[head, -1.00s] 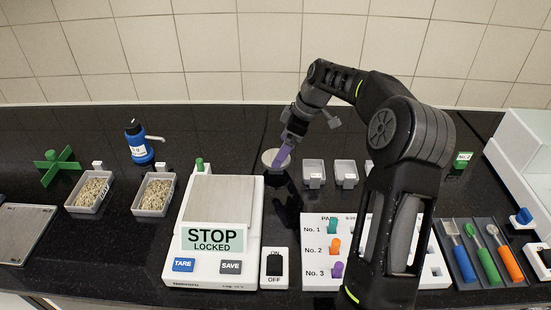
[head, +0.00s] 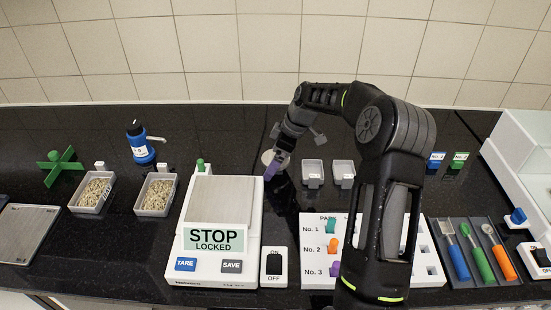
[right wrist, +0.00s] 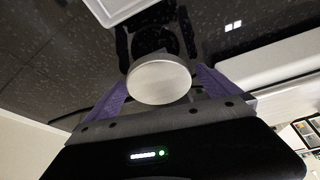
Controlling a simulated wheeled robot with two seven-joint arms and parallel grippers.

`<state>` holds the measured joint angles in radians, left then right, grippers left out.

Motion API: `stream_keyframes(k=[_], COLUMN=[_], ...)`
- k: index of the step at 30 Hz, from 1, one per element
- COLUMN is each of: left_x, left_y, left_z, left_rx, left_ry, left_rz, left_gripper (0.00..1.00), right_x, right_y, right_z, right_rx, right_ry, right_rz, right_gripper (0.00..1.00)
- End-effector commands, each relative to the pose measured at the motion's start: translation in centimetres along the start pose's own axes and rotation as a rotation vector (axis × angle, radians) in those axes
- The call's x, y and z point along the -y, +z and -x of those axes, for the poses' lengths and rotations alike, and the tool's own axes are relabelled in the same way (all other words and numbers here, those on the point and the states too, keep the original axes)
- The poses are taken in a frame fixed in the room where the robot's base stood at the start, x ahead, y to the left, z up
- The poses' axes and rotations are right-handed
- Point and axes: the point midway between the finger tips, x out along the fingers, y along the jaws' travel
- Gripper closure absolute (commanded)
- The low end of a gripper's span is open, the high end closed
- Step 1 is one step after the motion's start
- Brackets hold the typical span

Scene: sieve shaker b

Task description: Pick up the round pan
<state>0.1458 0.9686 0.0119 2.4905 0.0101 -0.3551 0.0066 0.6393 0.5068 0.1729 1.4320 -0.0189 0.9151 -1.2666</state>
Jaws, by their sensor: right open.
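The round pan (head: 268,158) is a small silvery disc, partly hidden behind my right gripper in the head view. In the right wrist view the pan (right wrist: 159,80) shows as a bright metal disc between the two purple fingers. My right gripper (head: 274,166) is lowered at the pan with its fingers open; in the wrist view a finger stands on each side of the disc. Whether either finger touches the pan cannot be told. My left gripper does not show in any view.
A balance (head: 245,195) with a STOP LOCKED sign stands left of my right arm. Two small grey trays (head: 343,168) sit right of the pan. Two trays of grains (head: 156,209) and a blue bottle (head: 140,150) are further left. A pegboard (head: 312,262) lies in front.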

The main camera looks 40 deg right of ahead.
Motion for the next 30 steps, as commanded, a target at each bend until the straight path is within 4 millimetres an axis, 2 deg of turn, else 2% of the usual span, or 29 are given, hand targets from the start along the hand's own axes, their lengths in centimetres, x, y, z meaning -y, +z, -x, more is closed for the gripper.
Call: stream_keyframes(k=[13,30], left_x=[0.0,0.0], left_y=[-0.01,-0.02], left_z=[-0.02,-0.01], left_rx=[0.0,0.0], left_ry=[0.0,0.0], left_rz=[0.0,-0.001], left_gripper=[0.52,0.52], right_x=[-0.02,-0.02], right_y=[0.01,0.0], right_z=[0.05,0.05], right_rx=[0.0,0.0], right_ry=[0.0,0.0], right_rz=[0.0,0.0], right_gripper=[0.0,0.47])
